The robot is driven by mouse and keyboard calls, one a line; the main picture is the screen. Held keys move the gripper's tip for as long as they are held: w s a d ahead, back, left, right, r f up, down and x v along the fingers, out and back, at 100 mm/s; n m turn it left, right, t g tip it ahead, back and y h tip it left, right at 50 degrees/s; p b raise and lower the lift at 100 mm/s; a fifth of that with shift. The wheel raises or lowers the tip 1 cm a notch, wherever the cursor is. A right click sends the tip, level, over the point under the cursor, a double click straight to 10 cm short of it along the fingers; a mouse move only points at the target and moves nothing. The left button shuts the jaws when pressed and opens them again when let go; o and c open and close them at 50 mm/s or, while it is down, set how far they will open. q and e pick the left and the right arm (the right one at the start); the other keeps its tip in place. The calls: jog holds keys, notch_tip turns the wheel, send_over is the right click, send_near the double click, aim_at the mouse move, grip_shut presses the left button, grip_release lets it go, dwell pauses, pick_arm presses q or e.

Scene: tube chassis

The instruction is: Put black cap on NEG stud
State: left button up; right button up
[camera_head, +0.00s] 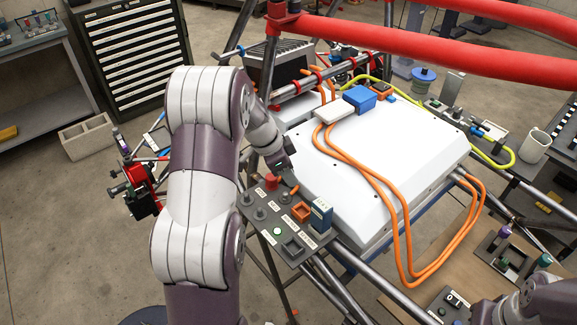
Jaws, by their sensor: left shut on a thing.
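A grey control panel (262,226) with small white labels stands at the left front corner of the white battery box. It carries a red cap (272,182) and several dark round studs, including one at its left edge (247,199). The labels are too small to read, so I cannot tell which stud is NEG. My left gripper (287,183) points down over the panel's back right part, just right of the red cap. It is shut on a small dark thing that looks like the black cap, mostly hidden by the fingers. My right gripper is out of view; part of my right arm shows at bottom right.
The white box (385,160) with orange cables stands right behind. Red tubes (400,42) cross above.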

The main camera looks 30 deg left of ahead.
aim_at(285, 193)
pick_arm(q)
jog(key=shift+s+a+f+b, duration=0.2)
jog(key=shift+s+f+b, duration=0.1)
jog(key=shift+s+f, duration=0.15)
jog(key=shift+s+a+f+b, duration=0.15)
jog(key=shift+s+f+b, duration=0.15)
jog(key=shift+s+f, duration=0.15)
jog(key=b+x, duration=0.1)
jog(key=x, duration=0.2)
jog(key=shift+w+a+f, duration=0.1)
jog(key=shift+w+f, duration=0.1)
jog(key=shift+s+a+r, duration=0.1)
jog(key=shift+s+a, duration=0.05)
jog(key=shift+s, duration=0.1)
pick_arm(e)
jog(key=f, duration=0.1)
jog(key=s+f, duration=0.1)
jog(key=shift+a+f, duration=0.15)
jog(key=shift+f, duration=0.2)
pick_arm(q)
jog(key=shift+w, duration=0.15)
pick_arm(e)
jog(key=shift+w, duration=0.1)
pick_arm(q)
jog(key=shift+b, duration=0.3)
jog(key=shift+b, duration=0.3)
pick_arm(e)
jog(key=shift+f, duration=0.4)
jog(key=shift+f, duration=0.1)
